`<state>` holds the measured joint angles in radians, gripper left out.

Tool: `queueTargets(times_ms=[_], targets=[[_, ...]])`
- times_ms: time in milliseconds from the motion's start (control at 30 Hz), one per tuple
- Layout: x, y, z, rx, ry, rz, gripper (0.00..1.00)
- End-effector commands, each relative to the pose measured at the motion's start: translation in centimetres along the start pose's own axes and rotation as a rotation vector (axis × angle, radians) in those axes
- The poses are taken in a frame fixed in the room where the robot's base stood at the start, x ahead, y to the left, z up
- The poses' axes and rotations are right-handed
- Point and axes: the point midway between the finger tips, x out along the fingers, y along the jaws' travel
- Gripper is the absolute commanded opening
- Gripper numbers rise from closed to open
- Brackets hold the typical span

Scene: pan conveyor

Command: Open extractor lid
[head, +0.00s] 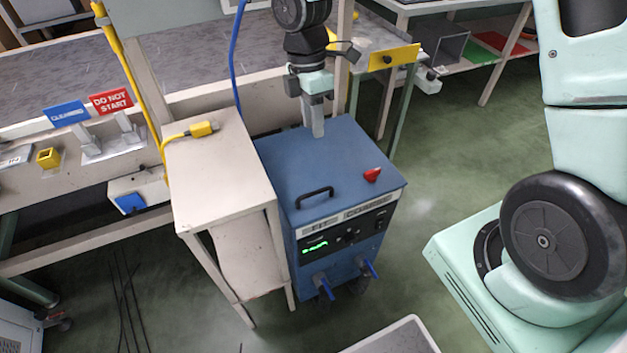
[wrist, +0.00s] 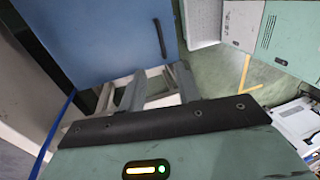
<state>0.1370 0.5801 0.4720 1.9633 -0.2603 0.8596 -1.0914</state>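The extractor is a blue box (head: 330,165) on the floor in the middle of the head view. Its flat top lid appears shut and carries a black bar handle (head: 314,196) near the front edge. My gripper (head: 317,132) is above the back part of the lid, away from the handle. In the wrist view the blue lid (wrist: 95,40) fills the upper left, with the handle (wrist: 160,38) ahead of the fingers. My gripper (wrist: 158,78) shows two grey fingers apart with nothing between them. The head view does not show the height of the fingertips above the lid clearly.
A red knob (head: 372,175) sits on the lid's right side. A pale narrow table (head: 215,190) with a yellow plug (head: 202,129) stands close at left. A blue hose (head: 234,60) hangs behind. Green floor (head: 440,180) is free to the right.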

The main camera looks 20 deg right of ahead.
Motion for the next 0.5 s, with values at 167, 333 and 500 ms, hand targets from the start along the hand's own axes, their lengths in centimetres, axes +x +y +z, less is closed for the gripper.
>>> queueTargets(times_ms=[167,333,500], targets=[[3.4,-0.2,0.0,-0.001,-0.002,-0.006,0.33],[6.9,-0.2,-0.1,0.000,-0.001,-0.005,0.33],[10.5,-0.2,-0.1,0.000,-0.001,-0.005,0.33]])
